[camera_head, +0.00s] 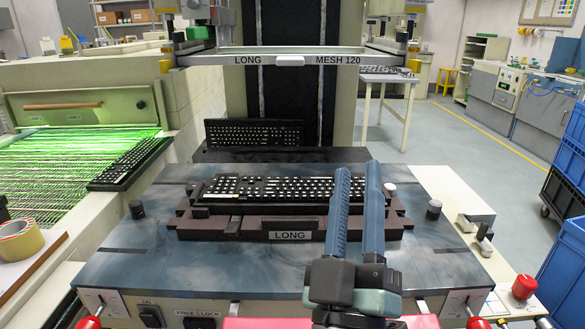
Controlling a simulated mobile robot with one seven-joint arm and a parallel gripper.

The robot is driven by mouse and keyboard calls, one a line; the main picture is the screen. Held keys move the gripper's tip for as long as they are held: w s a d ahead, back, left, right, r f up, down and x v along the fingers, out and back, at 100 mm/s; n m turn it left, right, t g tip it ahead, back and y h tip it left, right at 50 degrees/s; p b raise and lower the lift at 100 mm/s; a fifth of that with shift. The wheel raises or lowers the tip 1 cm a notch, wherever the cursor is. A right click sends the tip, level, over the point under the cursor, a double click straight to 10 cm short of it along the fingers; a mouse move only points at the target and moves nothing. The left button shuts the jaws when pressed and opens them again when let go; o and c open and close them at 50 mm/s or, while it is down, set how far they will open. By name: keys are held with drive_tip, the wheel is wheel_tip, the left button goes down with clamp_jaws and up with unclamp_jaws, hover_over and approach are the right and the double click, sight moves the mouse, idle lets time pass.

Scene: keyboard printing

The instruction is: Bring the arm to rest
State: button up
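My gripper (357,172) is at the lower middle of the head view, with its two long blue ribbed fingers pointing away over the printing table (130,265). The fingers are apart, with a clear gap and nothing held between them. A black keyboard (255,188) with white-marked keys lies in the dark fixture (200,222) labelled LONG. The fingers cover part of the keyboard's right side and of the fixture's front. I cannot tell how high the fingers are above the fixture.
A screen frame (205,59) labelled LONG MESH 120 hangs above. A second keyboard (253,133) is behind the fixture; a third (130,165) lies beside the green-lit dryer (85,105). Blue crates (565,190) stand at right. Red knobs (524,287) line the front. Free floor shows at back right.

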drive_tip(key=s+a+r+m+t+y, duration=0.2)
drive_tip(key=s+a+r+m, duration=0.15)
drive_tip(key=r, duration=0.65)
drive_tip(key=s+a+r+m+t+y, duration=0.1)
drive_tip(key=s+a+r+m+y, duration=0.2)
drive_tip(key=r, duration=0.7)
wheel_tip(320, 180, up, 22)
drive_tip(key=s+n+p, duration=0.1)
drive_tip(key=p, duration=2.1)
drive_tip(key=shift+s+a, duration=0.2)
drive_tip(key=shift+f+n, duration=0.1)
drive_tip(key=shift+n, duration=0.15)
